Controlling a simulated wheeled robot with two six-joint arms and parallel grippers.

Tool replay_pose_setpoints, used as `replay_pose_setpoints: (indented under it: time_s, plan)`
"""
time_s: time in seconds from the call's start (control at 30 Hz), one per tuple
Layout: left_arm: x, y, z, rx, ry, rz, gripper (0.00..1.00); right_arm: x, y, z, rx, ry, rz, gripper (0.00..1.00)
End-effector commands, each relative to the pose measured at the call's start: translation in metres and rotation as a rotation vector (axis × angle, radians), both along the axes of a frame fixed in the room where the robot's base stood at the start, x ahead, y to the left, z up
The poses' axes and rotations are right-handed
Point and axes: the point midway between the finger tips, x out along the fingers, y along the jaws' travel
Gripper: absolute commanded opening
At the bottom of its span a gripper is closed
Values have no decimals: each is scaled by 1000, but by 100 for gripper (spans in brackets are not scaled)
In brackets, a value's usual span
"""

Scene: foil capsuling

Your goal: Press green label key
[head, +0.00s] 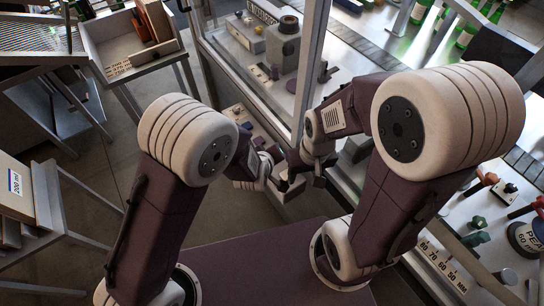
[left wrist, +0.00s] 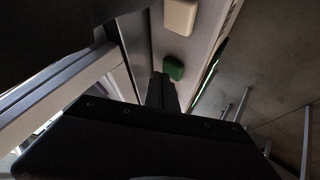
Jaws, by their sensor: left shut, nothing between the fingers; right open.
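The green key (left wrist: 173,68) is a small rounded block on a grey panel (left wrist: 205,45) in the left wrist view. My left gripper (left wrist: 163,82) is shut and empty, its dark fingertips close beside and just below the green key in the picture; I cannot tell whether they touch. A cream key (left wrist: 180,16) sits farther up the same panel. In the head view the green key cannot be made out, and my left gripper is mostly hidden among the arm links. My right gripper (head: 292,186) is open and empty near the middle of that view.
A glass-walled machine (head: 280,60) with a metal frame stands ahead. A bench with bottles and knobs (head: 480,222) is on the right. A tray stand (head: 125,45) is at upper left and a box (head: 18,190) at far left. Floor between is clear.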

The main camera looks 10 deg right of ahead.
Motion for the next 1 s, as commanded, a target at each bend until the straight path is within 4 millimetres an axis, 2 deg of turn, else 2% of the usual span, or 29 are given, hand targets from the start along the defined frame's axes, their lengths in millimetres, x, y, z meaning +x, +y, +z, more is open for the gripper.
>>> replay_pose_setpoints:
  time_s: [1.0]
  plan:
    - [0,0,-10,0,0,0,0,0,0,-10,0,0,0,55]
